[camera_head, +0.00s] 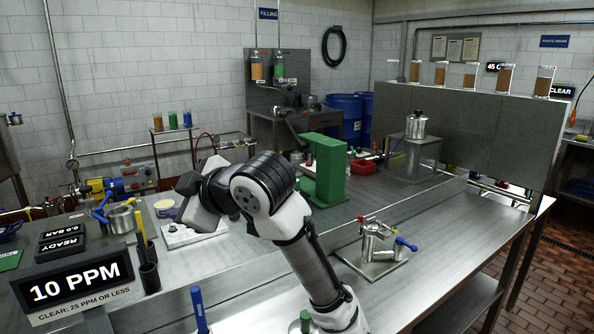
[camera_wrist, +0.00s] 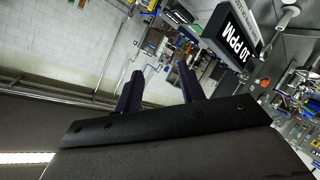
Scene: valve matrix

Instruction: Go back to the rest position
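My gripper (camera_wrist: 159,74) shows in the wrist view with its two dark fingers apart and nothing between them. It is open and points across the room toward the white tiled wall, with the view strongly tilted. In the head view my arm rises from the front of the bench and bends to the left above the steel worktop (camera_head: 235,262). My gripper's fingers cannot be made out there. A black display reading 10 PPM (camera_head: 78,284) stands at the front left; it also shows at the upper right of the wrist view (camera_wrist: 235,36).
A green block-shaped stand (camera_head: 327,168) is just behind and right of my arm. A metal valve fitting with red and blue handles (camera_head: 376,243) stands to the right. A dark upright tube (camera_head: 150,278) is on the left. The front right worktop is mostly clear.

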